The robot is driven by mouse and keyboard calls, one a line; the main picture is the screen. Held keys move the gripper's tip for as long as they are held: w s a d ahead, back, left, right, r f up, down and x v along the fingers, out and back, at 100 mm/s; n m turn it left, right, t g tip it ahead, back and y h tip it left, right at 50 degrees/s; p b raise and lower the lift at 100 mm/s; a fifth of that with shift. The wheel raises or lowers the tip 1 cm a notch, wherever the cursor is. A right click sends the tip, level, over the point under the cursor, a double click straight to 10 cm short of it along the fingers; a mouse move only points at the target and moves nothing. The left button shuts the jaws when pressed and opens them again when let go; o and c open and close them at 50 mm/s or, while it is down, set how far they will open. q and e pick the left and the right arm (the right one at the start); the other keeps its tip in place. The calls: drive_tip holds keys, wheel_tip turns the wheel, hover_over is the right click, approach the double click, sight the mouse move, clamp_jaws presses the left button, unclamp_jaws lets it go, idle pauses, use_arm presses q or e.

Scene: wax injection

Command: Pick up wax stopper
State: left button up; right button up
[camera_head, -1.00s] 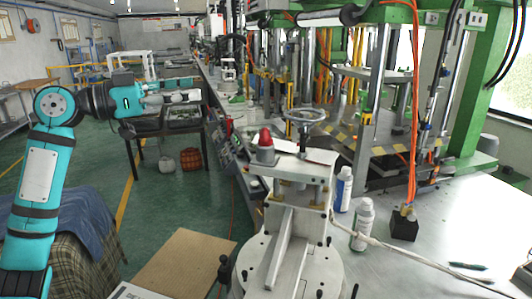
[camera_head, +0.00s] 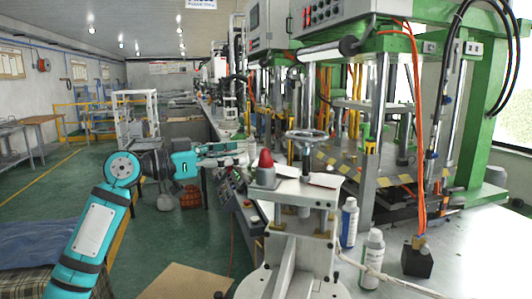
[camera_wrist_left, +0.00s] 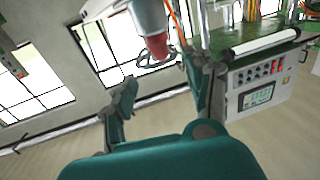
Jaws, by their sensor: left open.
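The likely wax stopper (camera_head: 266,160) is a red, rounded cone on a grey base, standing on top of the white wax injection machine (camera_head: 292,190). In the left wrist view the red stopper (camera_wrist_left: 157,46) appears ahead, at the gap between the finger ends. My left gripper (camera_head: 243,153) points right toward it, just left of it and apart from it. The two fingers are spread with nothing between them, as the left wrist view also shows for this gripper (camera_wrist_left: 160,88). My right gripper is not in view.
A handwheel (camera_head: 306,136) stands just right of the stopper. Green press machines (camera_head: 375,100) stand behind. A brown board (camera_head: 185,281) lies at the lower left.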

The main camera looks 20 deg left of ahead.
sight(266, 150)
use_arm(q)
drive_tip(key=x, duration=0.3)
drive_tip(key=shift+p, duration=0.4)
drive_tip(key=shift+w+d+r+p, duration=0.1)
drive_tip(key=shift+w+d+p, duration=0.15)
drive_tip(key=shift+w+p, duration=0.1)
drive_tip(key=p+x, duration=0.2)
drive_tip(key=x, duration=0.2)
drive_tip(key=shift+w+d+p, duration=0.2)
drive_tip(key=shift+p, duration=0.15)
drive_tip(key=shift+a, duration=0.1)
drive_tip(key=c, duration=0.4)
drive_tip(key=shift+f, duration=0.25)
clamp_jaws()
